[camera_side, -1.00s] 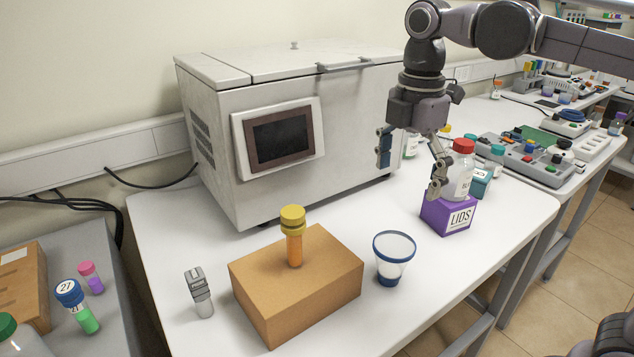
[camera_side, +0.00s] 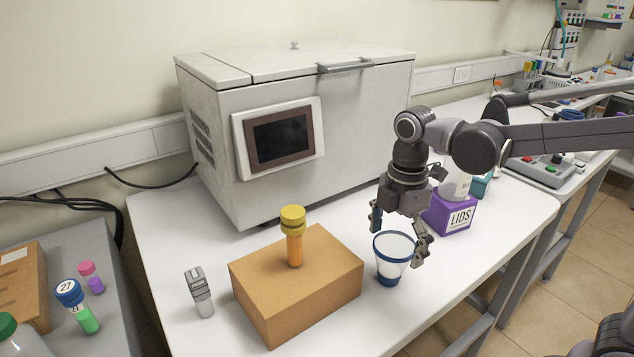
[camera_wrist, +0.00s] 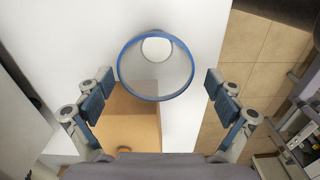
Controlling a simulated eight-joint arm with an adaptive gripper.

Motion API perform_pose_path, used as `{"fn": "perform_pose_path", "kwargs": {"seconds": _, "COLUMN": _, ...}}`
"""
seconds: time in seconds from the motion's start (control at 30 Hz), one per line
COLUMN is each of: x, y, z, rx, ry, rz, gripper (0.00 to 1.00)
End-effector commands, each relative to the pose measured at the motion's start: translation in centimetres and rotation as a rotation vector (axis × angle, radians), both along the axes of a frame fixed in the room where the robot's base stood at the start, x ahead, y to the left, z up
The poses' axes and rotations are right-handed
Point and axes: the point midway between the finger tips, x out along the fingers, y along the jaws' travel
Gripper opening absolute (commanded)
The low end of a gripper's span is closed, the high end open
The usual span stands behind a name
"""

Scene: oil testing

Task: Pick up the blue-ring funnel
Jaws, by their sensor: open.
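The blue-ring funnel (camera_side: 394,257) stands upright on the white table to the right of the brown box, with a blue rim and a blue base. My gripper (camera_side: 397,233) is open and pointing down over it, one finger behind its left side and the other at its right side. In the wrist view the funnel (camera_wrist: 156,68) lies between the spread fingers of my gripper (camera_wrist: 156,92), with a gap on each side. Nothing is held.
A brown box (camera_side: 275,299) with an orange, yellow-capped tube (camera_side: 293,240) is left of the funnel. A purple LIDS box (camera_side: 451,212) stands behind to the right. A large grey machine (camera_side: 220,150) is behind. The table's front edge is near.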

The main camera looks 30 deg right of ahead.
Motion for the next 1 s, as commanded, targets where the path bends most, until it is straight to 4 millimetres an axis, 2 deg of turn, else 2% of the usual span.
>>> {"fn": "perform_pose_path", "kwargs": {"seconds": 0.23, "x": 0.1, "y": 0.0, "z": -1.3, "rx": 0.000, "ry": 0.000, "rz": 0.000, "gripper": 0.93}}
{"fn": "perform_pose_path", "kwargs": {"seconds": 0.6, "x": 0.5, "y": 0.0, "z": -5.3, "rx": 0.000, "ry": -0.001, "rz": 0.000, "gripper": 0.93}}
{"fn": "perform_pose_path", "kwargs": {"seconds": 0.93, "x": 0.5, "y": 0.0, "z": -5.6, "rx": 0.000, "ry": -0.001, "rz": 0.000, "gripper": 0.93}}
{"fn": "perform_pose_path", "kwargs": {"seconds": 1.0, "x": 0.5, "y": 0.0, "z": -5.6, "rx": 0.000, "ry": -0.001, "rz": 0.000, "gripper": 0.73}}
